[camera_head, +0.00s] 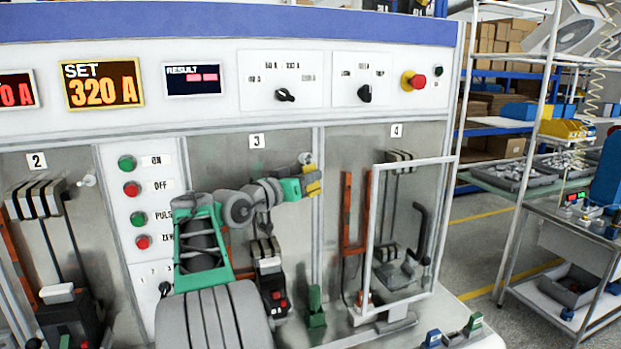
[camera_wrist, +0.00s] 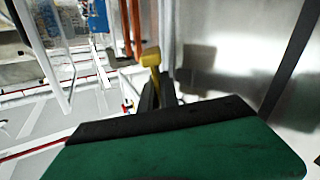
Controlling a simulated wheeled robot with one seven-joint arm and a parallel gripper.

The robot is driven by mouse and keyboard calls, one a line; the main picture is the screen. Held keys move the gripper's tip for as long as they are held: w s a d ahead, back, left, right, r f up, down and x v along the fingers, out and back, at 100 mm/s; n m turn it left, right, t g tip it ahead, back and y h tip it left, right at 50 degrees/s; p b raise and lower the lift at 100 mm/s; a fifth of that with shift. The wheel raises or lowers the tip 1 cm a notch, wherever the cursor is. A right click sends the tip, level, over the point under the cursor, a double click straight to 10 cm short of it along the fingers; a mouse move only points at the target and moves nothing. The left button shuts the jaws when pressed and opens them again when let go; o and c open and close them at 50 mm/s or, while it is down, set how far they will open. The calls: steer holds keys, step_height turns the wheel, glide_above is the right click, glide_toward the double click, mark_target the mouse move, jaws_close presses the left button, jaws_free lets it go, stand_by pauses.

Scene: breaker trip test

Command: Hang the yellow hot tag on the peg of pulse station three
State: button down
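The yellow hot tag (camera_head: 313,187) is at the tips of my gripper (camera_head: 304,183) in the upper right of the bay marked 3. The pale round peg (camera_head: 305,158) of station three shows just above the tag. I cannot tell whether the tag touches it.
A hinged clear guard with a white frame (camera_head: 372,235) stands out in front of bay 4, right of my gripper. A breaker (camera_head: 270,280) with red buttons sits below my arm. Station 2's peg (camera_head: 88,180) is at the left. A floor aisle lies to the right.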

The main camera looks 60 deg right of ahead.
steer(key=c, duration=1.5)
jaws_free()
steer(key=shift+s+a, duration=0.1)
steer(key=shift+c, duration=0.2)
